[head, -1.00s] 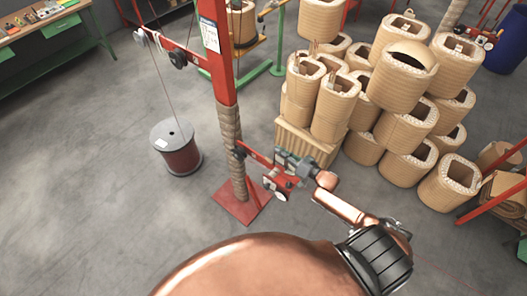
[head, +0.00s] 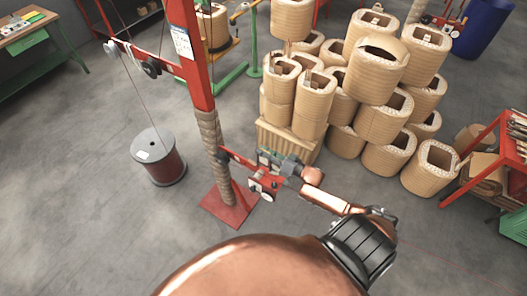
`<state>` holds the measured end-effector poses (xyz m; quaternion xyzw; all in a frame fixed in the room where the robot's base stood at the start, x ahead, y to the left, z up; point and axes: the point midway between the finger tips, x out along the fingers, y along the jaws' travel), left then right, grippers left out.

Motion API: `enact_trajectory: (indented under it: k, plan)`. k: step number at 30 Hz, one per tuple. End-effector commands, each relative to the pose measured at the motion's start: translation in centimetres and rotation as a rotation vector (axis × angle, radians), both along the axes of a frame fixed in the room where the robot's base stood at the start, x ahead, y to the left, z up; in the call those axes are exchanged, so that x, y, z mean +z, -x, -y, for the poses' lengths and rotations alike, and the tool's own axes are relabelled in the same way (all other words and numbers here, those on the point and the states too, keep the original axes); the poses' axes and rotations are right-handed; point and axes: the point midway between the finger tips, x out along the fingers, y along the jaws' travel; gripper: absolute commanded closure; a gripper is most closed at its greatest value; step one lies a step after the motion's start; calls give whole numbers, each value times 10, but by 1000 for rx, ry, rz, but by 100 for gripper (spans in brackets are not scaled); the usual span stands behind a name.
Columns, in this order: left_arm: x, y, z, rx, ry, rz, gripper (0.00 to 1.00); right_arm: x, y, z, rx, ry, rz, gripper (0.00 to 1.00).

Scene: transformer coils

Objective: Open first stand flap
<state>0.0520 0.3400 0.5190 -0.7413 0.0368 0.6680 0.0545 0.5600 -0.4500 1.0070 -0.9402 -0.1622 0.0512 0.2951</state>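The red stand (head: 196,62) rises from a red square base plate (head: 231,206), with rope wound round the lower part of its post. A short red arm with a small red and grey mechanism (head: 263,181) juts out to the right from the post at low height. I cannot make out a separate flap on it. My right gripper (head: 276,165) is at this mechanism, touching or very close to it. Its fingers are too small and overlapped to tell open from shut. My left gripper is not in view.
A grey and red wire spool (head: 158,160) stands left of the post. Stacked tan coils (head: 375,80) fill the area behind and right of my gripper. A red rack (head: 490,150) is at the right edge.

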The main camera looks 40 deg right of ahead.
Motion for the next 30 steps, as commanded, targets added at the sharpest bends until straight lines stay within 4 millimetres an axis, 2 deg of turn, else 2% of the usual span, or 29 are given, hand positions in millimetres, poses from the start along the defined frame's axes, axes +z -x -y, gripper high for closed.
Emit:
enact_trajectory:
  k: [6, 10, 21, 27, 30]
  plan:
    - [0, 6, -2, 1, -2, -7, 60, 0, 1, 0, 0, 0, 0, 73]
    - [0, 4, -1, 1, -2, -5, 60, -1, 11, 3, 1, 0, -1, 73]
    - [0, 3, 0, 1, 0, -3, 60, -1, 80, 29, 0, 2, -2, 73]
    - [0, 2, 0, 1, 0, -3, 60, 0, 105, 37, 0, 0, -1, 73]
    - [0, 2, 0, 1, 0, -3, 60, 0, 111, 40, 0, 0, 0, 73]
